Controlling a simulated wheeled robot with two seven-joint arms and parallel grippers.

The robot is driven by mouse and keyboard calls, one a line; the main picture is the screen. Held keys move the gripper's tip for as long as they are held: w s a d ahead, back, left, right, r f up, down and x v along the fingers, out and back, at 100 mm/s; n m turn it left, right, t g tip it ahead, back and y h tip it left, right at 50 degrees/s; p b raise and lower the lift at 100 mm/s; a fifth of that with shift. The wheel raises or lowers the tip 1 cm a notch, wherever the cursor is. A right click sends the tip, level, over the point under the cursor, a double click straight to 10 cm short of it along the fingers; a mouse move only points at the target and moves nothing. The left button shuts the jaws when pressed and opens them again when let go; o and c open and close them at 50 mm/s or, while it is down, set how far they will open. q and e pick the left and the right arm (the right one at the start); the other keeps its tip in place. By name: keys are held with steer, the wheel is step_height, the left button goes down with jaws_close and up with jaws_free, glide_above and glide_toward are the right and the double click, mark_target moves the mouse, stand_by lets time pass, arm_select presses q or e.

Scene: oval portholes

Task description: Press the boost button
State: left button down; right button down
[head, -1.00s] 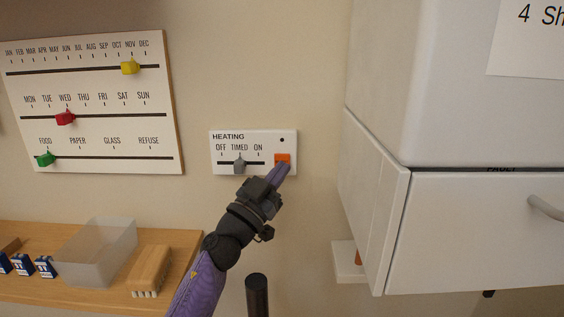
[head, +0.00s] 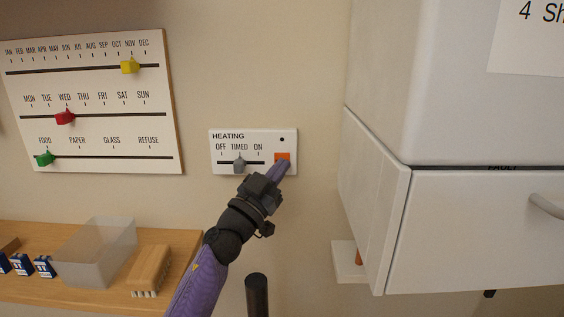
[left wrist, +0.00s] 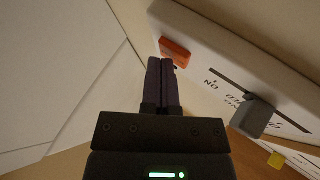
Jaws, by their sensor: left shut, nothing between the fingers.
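The white heating panel (head: 225,166) is on the wall, with a grey slider (head: 239,165) at TIMED and a small dark dot at upper right. The orange boost button (head: 282,157) is at the panel's right side. It also shows in the left wrist view (left wrist: 175,52). My left gripper (head: 284,168) is shut and empty, its fingertips at the button's lower edge in the head view. In the left wrist view the shut fingers (left wrist: 162,64) end close beside the button. I cannot tell whether they touch it. My right gripper is not in view.
A white cabinet (head: 375,200) juts out right of the panel. A calendar board (head: 100,130) with coloured sliders hangs at left. Below it, a wooden shelf (head: 80,290) holds a clear bin (head: 95,250), a brush (head: 150,268) and small blue boxes (head: 22,264).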

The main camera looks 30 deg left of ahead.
arm_select(q)
steer(key=shift+w, duration=0.1)
stand_by(0.5)
steer(key=shift+s+d+r+p, duration=0.1)
steer(key=shift+s+d+p, duration=0.1)
steer(key=shift+s+p, duration=0.35)
steer(key=shift+s+d, duration=0.1)
steer(key=shift+s, duration=0.1)
steer(key=s+p, duration=0.1)
steer(key=s+d+p, duration=0.1)
steer(key=s, duration=0.1)
steer(key=s+d+p, duration=0.1)
steer(key=shift+s+d, duration=0.1)
steer(key=shift+s, duration=0.15)
